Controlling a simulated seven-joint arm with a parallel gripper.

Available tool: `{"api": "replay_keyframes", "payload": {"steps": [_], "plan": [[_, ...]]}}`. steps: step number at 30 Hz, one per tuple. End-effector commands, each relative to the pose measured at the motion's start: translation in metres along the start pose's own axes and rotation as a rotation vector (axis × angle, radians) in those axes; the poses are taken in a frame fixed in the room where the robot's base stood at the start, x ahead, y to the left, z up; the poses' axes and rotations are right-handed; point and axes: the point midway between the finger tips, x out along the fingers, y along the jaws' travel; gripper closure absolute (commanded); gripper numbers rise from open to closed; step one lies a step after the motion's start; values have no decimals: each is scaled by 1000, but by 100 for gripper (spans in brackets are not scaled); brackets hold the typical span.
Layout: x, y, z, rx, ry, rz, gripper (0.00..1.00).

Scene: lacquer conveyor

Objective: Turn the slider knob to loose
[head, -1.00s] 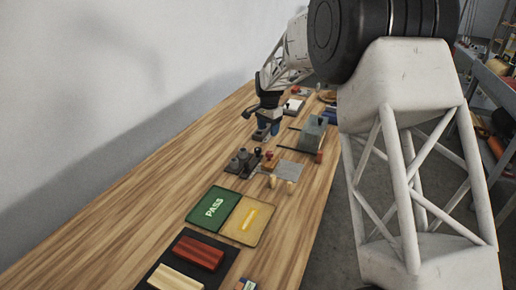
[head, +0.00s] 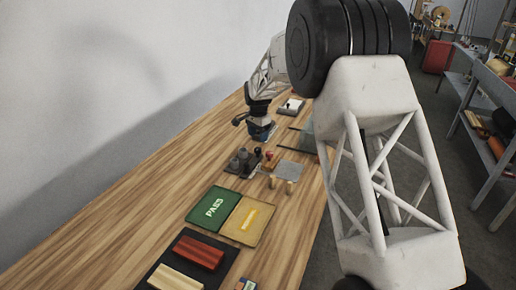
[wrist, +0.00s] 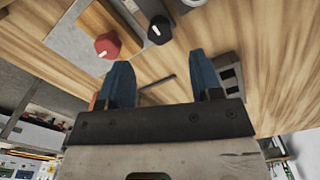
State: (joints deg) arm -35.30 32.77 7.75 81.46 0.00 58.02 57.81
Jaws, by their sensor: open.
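My gripper (head: 262,134) is low over the far part of the bench in the head view. In the wrist view its two blue fingers (wrist: 158,62) are apart with nothing between them. Beyond the fingertips are a red knob (wrist: 107,46) with a white mark, near the left finger, and a black knob (wrist: 160,31) with a white mark. The black knob is on a grey metal plate (wrist: 140,10). Neither knob is gripped. I cannot tell which is the slider knob, and no loose label is readable.
The wooden bench (head: 130,185) runs along the wall. Nearer than the gripper stand a dark fixture with posts (head: 242,163), a green PASS pad (head: 213,207) and a yellow pad (head: 247,221). A dark slotted fixture (wrist: 229,76) lies beside the right finger.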

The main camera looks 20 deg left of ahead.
Motion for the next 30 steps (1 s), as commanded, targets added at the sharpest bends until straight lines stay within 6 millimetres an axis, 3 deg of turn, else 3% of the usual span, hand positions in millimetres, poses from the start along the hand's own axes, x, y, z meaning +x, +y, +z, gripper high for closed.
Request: {"api": "replay_keyframes", "payload": {"steps": [15,30], "plan": [[57,0,0,0,0,0,41],[66,0,0,0,0,0,44]]}}
